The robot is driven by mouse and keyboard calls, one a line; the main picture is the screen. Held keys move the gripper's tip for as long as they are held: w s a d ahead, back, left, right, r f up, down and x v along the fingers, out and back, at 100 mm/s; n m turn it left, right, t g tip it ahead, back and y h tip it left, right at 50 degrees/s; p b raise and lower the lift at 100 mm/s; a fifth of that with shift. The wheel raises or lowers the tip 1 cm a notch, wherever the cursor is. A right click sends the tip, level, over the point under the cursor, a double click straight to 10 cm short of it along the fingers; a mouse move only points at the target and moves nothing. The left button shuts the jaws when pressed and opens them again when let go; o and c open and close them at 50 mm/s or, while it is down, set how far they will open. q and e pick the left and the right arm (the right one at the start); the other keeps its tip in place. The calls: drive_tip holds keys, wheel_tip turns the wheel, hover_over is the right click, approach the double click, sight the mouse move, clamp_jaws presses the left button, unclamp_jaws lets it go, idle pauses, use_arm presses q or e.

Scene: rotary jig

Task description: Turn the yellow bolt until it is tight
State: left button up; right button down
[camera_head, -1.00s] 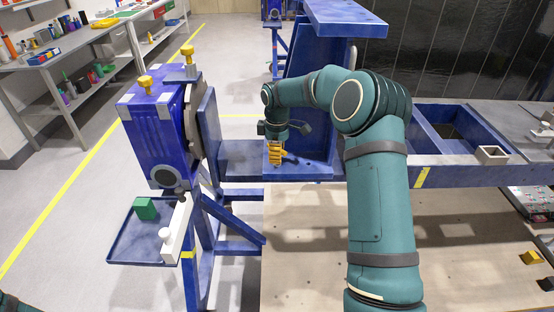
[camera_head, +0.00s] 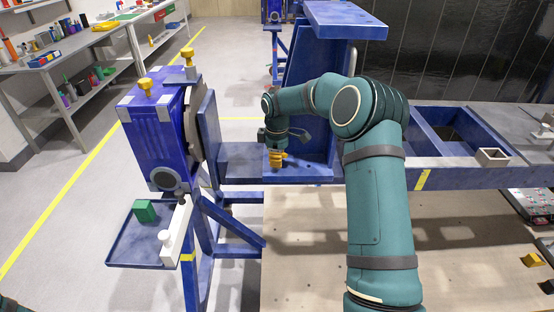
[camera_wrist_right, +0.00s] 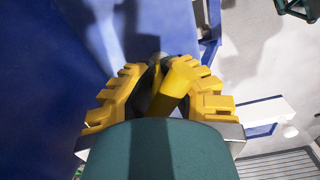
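My right gripper (camera_head: 277,158) points down at the blue plate of the jig, in the middle of the head view. In the right wrist view its two ridged yellow fingers (camera_wrist_right: 163,75) stand on either side of the yellow bolt (camera_wrist_right: 175,88). They look shut on it, with a dark strip at the bolt's left. The bolt's lower end is hidden, so I cannot tell how deep it sits. In the head view the fingers hide the bolt. My left gripper is out of view.
Two other yellow bolts (camera_head: 146,82) (camera_head: 188,55) stand on top of the blue rotary unit (camera_head: 155,130). A tray (camera_head: 125,248) below it holds a green block (camera_head: 145,210). An upright blue plate stands close behind my right gripper. Blue frame rails run to the right.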

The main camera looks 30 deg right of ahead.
use_arm(q)
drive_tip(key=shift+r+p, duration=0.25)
drive_tip(key=shift+p, duration=0.05)
use_arm(e)
drive_tip(key=shift+r+m, duration=0.1)
drive_tip(key=shift+m, duration=1)
drive_tip(key=shift+m+p, duration=0.6)
drive_tip(key=shift+m, duration=0.4)
drive_tip(key=m+p, duration=0.1)
drive_tip(key=m, duration=0.2)
drive_tip(key=shift+m, duration=0.3)
drive_tip(key=m+p, duration=0.1)
drive_tip(key=m, duration=0.2)
drive_tip(key=shift+m, duration=0.3)
drive_tip(key=m+p, duration=0.1)
drive_tip(key=m, duration=0.5)
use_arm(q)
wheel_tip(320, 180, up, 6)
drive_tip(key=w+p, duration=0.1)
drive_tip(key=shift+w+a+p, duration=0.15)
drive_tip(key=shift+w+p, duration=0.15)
use_arm(e)
drive_tip(key=shift+m, duration=2.4)
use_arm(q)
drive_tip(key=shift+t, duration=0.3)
use_arm(e)
drive_tip(key=shift+m, duration=0.6)
drive_tip(key=c, duration=1)
unclamp_jaws()
